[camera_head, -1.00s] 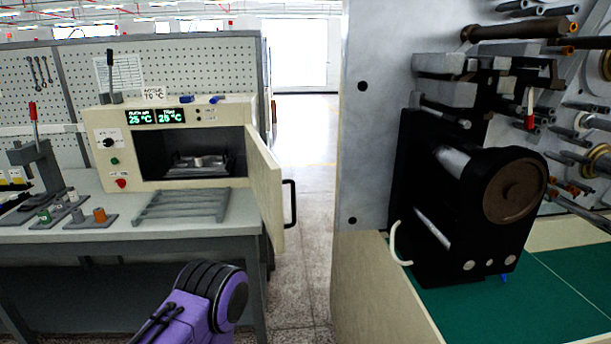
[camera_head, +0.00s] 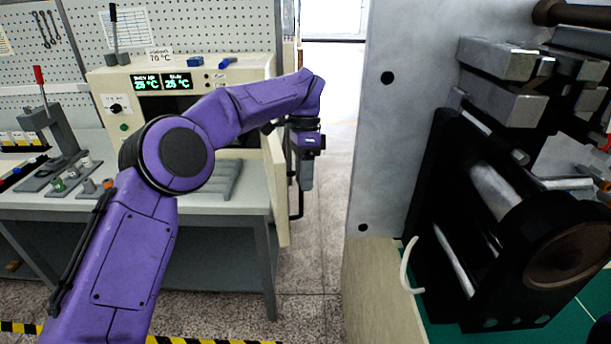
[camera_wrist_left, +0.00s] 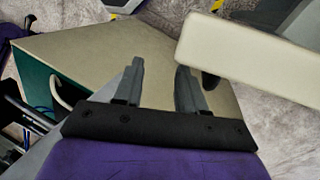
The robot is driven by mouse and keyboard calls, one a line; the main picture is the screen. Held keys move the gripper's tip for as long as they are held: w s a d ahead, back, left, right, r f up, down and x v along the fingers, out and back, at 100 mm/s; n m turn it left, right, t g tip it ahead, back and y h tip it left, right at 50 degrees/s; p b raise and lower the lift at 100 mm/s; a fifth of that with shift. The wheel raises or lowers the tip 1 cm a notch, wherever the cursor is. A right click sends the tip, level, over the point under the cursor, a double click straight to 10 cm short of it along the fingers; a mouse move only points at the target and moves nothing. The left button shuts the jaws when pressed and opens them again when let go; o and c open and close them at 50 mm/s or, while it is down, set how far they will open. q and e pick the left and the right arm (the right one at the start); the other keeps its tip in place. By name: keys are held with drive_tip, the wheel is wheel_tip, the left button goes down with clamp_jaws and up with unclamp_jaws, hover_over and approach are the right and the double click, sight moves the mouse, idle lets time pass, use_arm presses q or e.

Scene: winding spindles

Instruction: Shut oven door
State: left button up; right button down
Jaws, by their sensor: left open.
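The cream oven (camera_head: 210,80) stands on the bench at the left in the head view, its cavity mostly hidden behind my left arm. Its door (camera_head: 277,185) stands open, swung out on the right side toward me. Part of its black handle (camera_head: 298,208) shows below my gripper. My left gripper (camera_head: 306,185) points down on the outer side of the door, close to the handle. In the left wrist view the two fingers (camera_wrist_left: 160,85) are apart with nothing between them. The cream door edge (camera_wrist_left: 250,55) is at the upper right there. My right gripper is not in view.
A grey rack (camera_head: 215,178) lies on the bench before the oven. A hand press (camera_head: 55,140) and small parts stand at the left. A tall grey panel and a black winding machine (camera_head: 490,200) stand close at the right, leaving a narrow floor gap (camera_head: 325,250).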

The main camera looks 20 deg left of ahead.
use_arm(q)
drive_tip(key=w+a+r+t, duration=0.1)
drive_tip(key=w+a+r+m+t, duration=0.1)
drive_tip(key=w+r, duration=0.1)
drive_tip(key=w+r+m+t+y+b, duration=0.1)
drive_tip(key=r, duration=0.1)
drive_tip(key=shift+w+a+r, duration=0.1)
drive_tip(key=shift+w+a, duration=0.3)
wheel_tip(320, 180, down, 10)
drive_tip(key=p, duration=0.1)
drive_tip(key=shift+s, duration=0.25)
drive_tip(key=shift+a+r, duration=0.1)
clamp_jaws()
